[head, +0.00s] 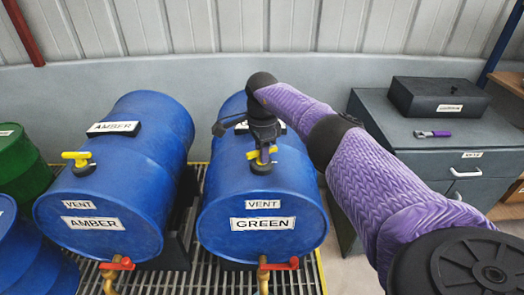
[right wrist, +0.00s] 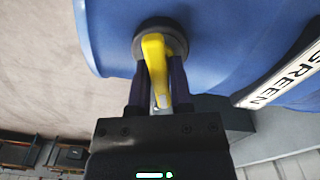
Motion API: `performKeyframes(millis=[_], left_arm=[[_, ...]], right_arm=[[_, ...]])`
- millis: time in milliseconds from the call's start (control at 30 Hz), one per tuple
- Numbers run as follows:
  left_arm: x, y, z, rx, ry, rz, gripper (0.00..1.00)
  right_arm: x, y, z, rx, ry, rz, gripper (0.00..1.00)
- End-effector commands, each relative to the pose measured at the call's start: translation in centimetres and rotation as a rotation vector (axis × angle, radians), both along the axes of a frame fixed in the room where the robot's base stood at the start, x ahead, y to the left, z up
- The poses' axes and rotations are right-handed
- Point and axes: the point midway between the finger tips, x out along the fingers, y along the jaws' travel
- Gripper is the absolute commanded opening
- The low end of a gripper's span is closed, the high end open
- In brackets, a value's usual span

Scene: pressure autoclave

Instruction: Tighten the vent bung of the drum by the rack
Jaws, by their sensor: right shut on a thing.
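The blue drum labelled GREEN (head: 225,190) lies on its side in the middle of the head view. Its vent bung has a yellow handle (head: 252,154) and a dark round base (head: 261,169) above the VENT label. My right gripper (head: 264,157) reaches down onto this bung from above. In the right wrist view its two fingers (right wrist: 158,72) stand on either side of the yellow handle (right wrist: 154,55), shut on it. The dark collar (right wrist: 178,42) sits against the blue drum there. The fingers partly hide the bung in the head view. My left gripper is not in view.
A blue drum labelled AMBER (head: 150,180) lies to the left, with its own yellow-handled bung (head: 77,156). Red-handled taps (head: 117,263) hang at the drum fronts over a floor grating (head: 190,275). A grey cabinet (head: 425,160) at right carries a black box (head: 440,97) and a purple-handled tool (head: 433,134).

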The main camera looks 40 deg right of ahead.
Motion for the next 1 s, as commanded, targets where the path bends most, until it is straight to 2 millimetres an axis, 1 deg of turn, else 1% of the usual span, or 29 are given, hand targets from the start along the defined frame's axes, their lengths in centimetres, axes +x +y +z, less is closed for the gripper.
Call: performKeyframes(millis=[167,233,400,500,767,800,867,900,933,1000], left_arm=[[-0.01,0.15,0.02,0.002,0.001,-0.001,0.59],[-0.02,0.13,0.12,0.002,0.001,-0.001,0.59],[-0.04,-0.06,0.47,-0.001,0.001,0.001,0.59],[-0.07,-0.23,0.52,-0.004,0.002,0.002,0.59],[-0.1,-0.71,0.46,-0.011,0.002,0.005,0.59],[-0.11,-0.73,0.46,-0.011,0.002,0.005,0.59],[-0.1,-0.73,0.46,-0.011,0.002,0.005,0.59],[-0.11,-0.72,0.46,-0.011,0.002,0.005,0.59],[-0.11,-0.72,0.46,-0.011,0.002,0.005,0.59],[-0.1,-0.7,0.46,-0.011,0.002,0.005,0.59]], right_arm=[[0.02,-0.02,0.05,0.0,-0.001,-0.01,0.0],[-0.01,-0.03,0.08,-0.001,0.0,-0.076,0.0],[0.01,-0.03,0.16,-0.001,-0.001,-0.329,0.0],[0.02,-0.01,0.12,0.0,-0.001,-0.401,0.0],[0.03,-0.01,0.07,0.001,-0.001,-0.412,0.0],[0.03,-0.01,0.07,0.001,-0.001,-0.411,0.32],[0.03,-0.01,0.07,0.001,-0.001,-0.411,0.45],[0.03,-0.01,0.06,0.001,-0.001,-0.41,0.53],[0.02,-0.01,0.06,0.001,-0.001,-0.41,0.59],[0.02,-0.02,0.05,0.0,-0.001,-0.41,0.61]])
